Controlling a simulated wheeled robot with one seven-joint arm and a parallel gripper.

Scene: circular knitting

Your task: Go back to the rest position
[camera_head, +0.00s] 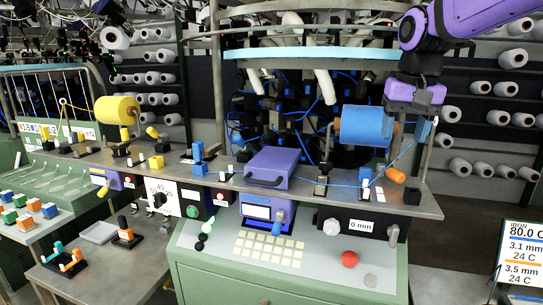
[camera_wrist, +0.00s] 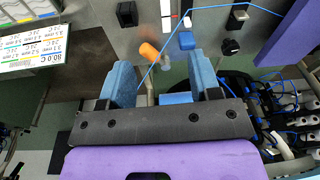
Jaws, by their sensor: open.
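My purple arm (camera_head: 452,20) reaches in from the top right, with my gripper (camera_head: 424,130) pointing down at the right end of the grey shelf, just right of the blue yarn spool (camera_head: 365,127). In the wrist view my gripper (camera_wrist: 163,76) has its two blue fingers spread well apart. An orange-tipped piece (camera_wrist: 149,51) and the blue yarn (camera_wrist: 160,62) show beyond and between the fingers. A blue patch lies low between them; I cannot tell what it is. Nothing appears clamped.
The grey shelf (camera_head: 430,205) carries a purple box (camera_head: 268,167), a yellow spool (camera_head: 117,110) and small clips. An orange knob (camera_head: 396,175) stands below my gripper. The blue yarn runs close by. A readout panel (camera_head: 521,255) is at the lower right.

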